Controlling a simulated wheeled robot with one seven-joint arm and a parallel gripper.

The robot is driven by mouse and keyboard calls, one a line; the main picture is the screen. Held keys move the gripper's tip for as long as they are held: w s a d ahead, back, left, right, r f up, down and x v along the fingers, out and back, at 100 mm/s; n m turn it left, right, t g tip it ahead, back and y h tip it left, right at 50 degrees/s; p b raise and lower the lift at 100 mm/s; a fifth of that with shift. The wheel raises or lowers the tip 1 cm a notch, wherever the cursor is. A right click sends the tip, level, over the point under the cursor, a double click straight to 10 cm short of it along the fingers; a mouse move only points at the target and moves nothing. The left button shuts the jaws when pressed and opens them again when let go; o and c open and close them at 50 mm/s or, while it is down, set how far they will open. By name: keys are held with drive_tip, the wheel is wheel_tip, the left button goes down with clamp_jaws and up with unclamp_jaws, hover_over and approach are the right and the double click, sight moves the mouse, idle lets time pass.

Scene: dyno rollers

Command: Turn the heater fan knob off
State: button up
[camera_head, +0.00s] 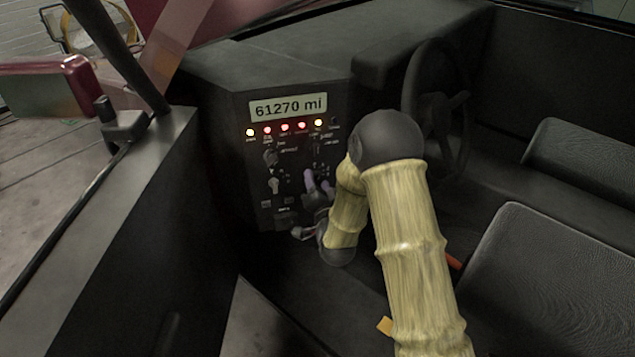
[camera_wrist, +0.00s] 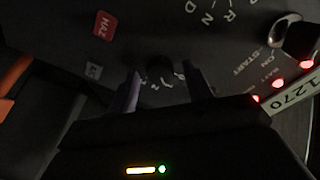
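The heater fan knob (camera_wrist: 160,67) is a small dark knob on the black panel in the wrist view, with pale marks and digits around it. My gripper (camera_wrist: 162,76) has its two fingers apart, one on each side of the knob. I cannot tell whether the fingers touch it, and its pointer is too dark to read. In the head view my gripper (camera_head: 319,184) is at the right part of the dash panel (camera_head: 240,165). There the gripper and arm hide the knob.
A mileage display (camera_head: 288,107) and a row of lit lamps (camera_head: 284,127) sit above the controls. A red HAZ button (camera_wrist: 103,26) and a silver-ringed switch (camera_wrist: 284,30) flank the knob. The steering wheel (camera_head: 409,82) stands right of my arm, near the seats (camera_head: 550,265).

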drive_tip(key=c, duration=0.9)
drive_tip(key=shift+o, duration=0.2)
drive_tip(key=shift+f+n+b, duration=0.1)
drive_tip(key=shift+n+b, duration=0.35)
drive_tip(key=shift+n, duration=0.05)
drive_tip(key=shift+f+n+b, duration=0.1)
drive_tip(key=shift+n+b, duration=0.95)
drive_tip(key=shift+n, duration=0.15)
drive_tip(key=shift+n+b, duration=1.15)
drive_tip(key=shift+n, duration=0.75)
drive_tip(key=o, duration=1)
